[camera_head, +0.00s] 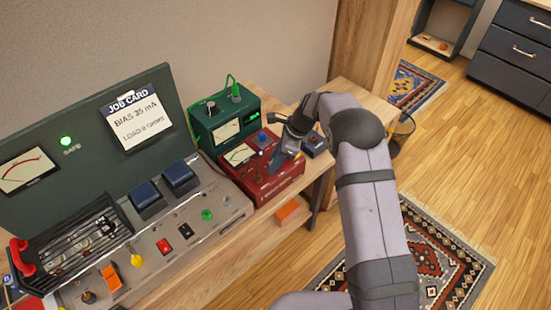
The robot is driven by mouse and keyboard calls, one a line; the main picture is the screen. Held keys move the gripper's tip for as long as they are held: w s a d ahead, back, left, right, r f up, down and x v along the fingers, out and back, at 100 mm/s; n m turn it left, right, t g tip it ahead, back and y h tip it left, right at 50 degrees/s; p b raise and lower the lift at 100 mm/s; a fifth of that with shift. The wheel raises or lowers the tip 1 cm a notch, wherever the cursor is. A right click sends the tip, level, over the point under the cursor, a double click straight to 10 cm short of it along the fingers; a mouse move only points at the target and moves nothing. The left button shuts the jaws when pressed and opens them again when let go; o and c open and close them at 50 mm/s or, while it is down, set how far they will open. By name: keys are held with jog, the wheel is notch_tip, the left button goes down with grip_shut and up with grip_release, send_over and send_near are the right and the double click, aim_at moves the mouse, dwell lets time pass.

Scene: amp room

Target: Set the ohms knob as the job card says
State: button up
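The job card (139,119) is fixed to the dark upright panel. It reads "BIAS 35 mA", with a smaller line under it that looks like "LOAD 8 ohms". A red box (277,184) with a meter (240,154) stands to the right of the sloped console. A blue knob (262,136) shows near its back edge; its other controls are small or partly hidden. No ohms label is readable, so I cannot tell which knob is the ohms knob. My gripper (279,161) is over the right part of the red box. Its fingers are too small and overlapped to judge contact or opening.
A green box (227,127) with a meter, a black knob (211,107) and a green cable stands behind the red box. The console (165,230) carries blue blocks, switches and coloured knobs.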

grip_shut()
jog(key=shift+n, duration=0.4)
jog(key=n, duration=0.1)
jog(key=n+g+b, duration=0.1)
jog(key=n, duration=0.1)
jog(key=shift+w+f+n+g, duration=0.1)
jog(key=shift+w+n+g, duration=0.1)
jog(key=shift+n+g, duration=0.1)
jog(key=shift+n+g+h+b, duration=0.4)
jog(key=shift+n+g, duration=0.1)
jog(key=shift+n, duration=0.8)
jog(key=shift+w+n+g, duration=0.1)
jog(key=shift+n+g, duration=0.2)
jog(key=shift+n, duration=0.5)
